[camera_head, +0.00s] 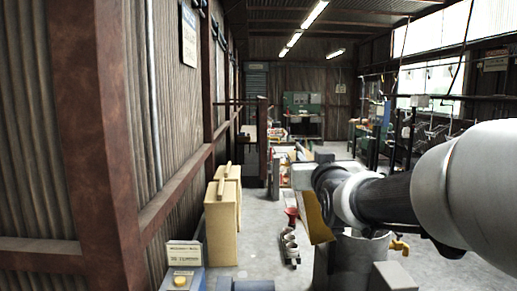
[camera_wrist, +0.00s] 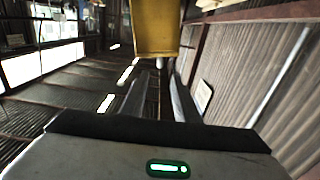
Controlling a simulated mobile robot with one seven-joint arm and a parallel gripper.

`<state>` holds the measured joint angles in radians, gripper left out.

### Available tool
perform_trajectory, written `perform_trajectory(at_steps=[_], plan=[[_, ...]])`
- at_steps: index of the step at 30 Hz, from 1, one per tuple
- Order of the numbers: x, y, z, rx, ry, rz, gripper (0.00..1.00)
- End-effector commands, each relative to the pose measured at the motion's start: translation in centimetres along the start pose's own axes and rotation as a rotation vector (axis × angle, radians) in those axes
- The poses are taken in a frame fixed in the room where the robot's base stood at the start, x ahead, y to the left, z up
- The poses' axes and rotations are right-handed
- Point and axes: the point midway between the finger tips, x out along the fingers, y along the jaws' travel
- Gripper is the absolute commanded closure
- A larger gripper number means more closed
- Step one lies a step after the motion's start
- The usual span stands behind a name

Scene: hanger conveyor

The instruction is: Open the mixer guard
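A yellow panel, apparently the mixer guard (camera_head: 317,220), stands tilted beside a grey metal drum (camera_head: 357,258) in the head view, just below the end of my arm. A yellow panel also shows at the top of the wrist view (camera_wrist: 155,30), beyond my fingertips. My gripper (camera_wrist: 158,85) has its two dark fingers apart, with a clear gap and nothing held between them. The fingers seem apart from the yellow panel, though the exact distance is unclear. My arm hides part of the drum's top and much of the gripper in the head view.
A yellow tap (camera_head: 399,247) sticks out at the drum's right. Tan boxes (camera_head: 222,220) stand by the left wall. A control box with a yellow button (camera_head: 181,280) is at the lower left. A small rack with a red funnel (camera_head: 291,216) stands on the floor, with open floor around it.

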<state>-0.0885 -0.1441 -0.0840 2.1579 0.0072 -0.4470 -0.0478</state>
Motion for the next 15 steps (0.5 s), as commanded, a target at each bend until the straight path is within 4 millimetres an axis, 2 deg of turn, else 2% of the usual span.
perform_trajectory(at_steps=[15], plan=[[10.7, 0.0, 0.0, -0.001, -0.005, -0.001, 0.72]])
